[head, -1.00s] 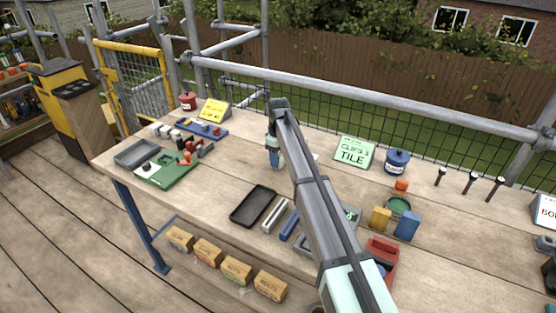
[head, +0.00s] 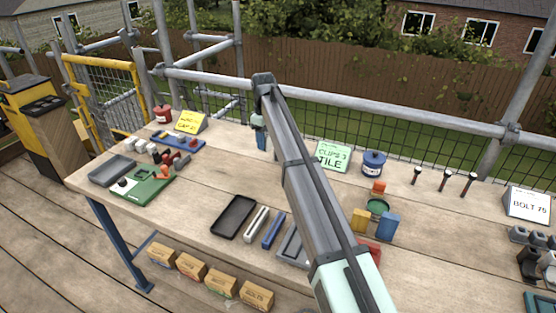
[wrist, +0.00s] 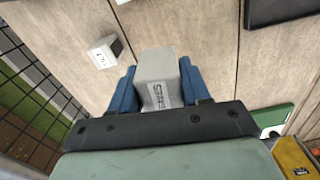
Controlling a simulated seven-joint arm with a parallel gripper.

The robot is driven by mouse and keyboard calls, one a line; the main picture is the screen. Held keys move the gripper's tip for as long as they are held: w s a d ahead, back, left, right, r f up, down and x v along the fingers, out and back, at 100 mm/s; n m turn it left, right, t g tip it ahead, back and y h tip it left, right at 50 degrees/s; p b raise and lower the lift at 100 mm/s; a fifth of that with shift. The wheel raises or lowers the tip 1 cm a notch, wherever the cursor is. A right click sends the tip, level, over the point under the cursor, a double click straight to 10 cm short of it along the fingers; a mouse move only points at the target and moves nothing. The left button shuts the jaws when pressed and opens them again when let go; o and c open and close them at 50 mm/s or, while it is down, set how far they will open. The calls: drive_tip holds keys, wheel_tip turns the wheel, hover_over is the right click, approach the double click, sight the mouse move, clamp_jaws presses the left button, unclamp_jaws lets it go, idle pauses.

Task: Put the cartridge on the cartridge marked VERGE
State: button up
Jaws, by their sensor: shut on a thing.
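In the wrist view, my gripper (wrist: 158,92) has its blue fingers shut on a pale grey block, the held cartridge (wrist: 157,68). The cartridge carries a small label that I cannot read surely. In the head view, my gripper (head: 261,138) shows as a blue bit under the arm's far end, above the back of the bench. The arm hides the cartridge there. I cannot make out a cartridge marked VERGE in either view.
In the wrist view, a small white labelled piece (wrist: 103,52) lies on the wood at upper left. The bench holds a black tray (head: 234,216), a green board (head: 146,186), a blue pot (head: 373,163) and signs such as the green one (head: 333,156). Bare wood lies mid-left.

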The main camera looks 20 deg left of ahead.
drive_tip(key=shift+w+d+r+n, duration=0.75)
drive_tip(key=shift+d+r, duration=1.75)
drive_tip(key=shift+d, duration=2.15)
drive_tip(key=shift+w+f, duration=0.1)
drive_tip(key=shift+f, duration=4.55)
drive_tip(key=shift+f, duration=0.1)
drive_tip(key=o, duration=1.1)
drive_tip(key=shift+c, duration=0.2)
wheel_tip(320, 180, up, 12)
